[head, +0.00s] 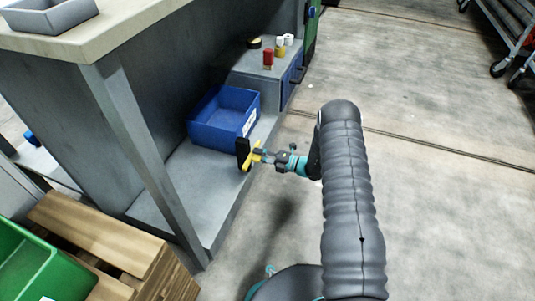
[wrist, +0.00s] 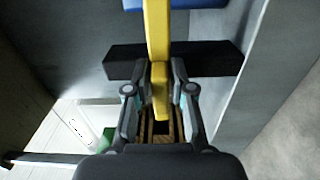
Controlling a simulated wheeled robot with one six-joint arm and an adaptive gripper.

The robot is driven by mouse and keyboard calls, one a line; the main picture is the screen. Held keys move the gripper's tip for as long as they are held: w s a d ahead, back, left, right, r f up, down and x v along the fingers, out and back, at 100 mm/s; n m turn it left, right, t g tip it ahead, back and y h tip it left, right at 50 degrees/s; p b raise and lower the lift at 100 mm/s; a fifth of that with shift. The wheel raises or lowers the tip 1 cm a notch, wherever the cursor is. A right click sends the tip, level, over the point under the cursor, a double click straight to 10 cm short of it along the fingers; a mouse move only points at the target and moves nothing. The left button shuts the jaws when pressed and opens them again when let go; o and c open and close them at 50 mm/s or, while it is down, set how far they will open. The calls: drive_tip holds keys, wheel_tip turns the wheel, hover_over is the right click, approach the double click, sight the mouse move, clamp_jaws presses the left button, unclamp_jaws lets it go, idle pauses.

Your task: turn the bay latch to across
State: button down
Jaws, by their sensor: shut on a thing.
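The bay latch shows as a yellow handle (head: 255,156) on a black bar (head: 243,154), at the front edge of the bench's lower shelf. In the wrist view the yellow handle (wrist: 157,35) runs up and down, roughly square to the black bar (wrist: 215,60) behind it. My gripper (head: 264,156) reaches in from the right. In the wrist view its fingers (wrist: 160,92) stand on both sides of the handle's near end and are shut on it. The latch's mounting is hidden.
A blue bin (head: 222,118) sits on the grey lower shelf (head: 185,200) just behind the latch. Red, yellow and white small items (head: 268,60) stand on a grey cabinet beyond. A bench leg (head: 140,150), wooden pallet (head: 105,245) and green crate (head: 35,265) are at left.

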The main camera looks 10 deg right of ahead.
drive_tip(key=shift+s+f, duration=0.1)
drive_tip(key=shift+s, duration=0.05)
drive_tip(key=c, duration=1.1)
unclamp_jaws()
drive_tip(key=shift+a, duration=0.1)
drive_tip(key=shift+d, duration=0.3)
drive_tip(key=v, duration=1.1)
drive_tip(key=shift+s+d, duration=0.15)
drive_tip(key=shift+d, duration=0.05)
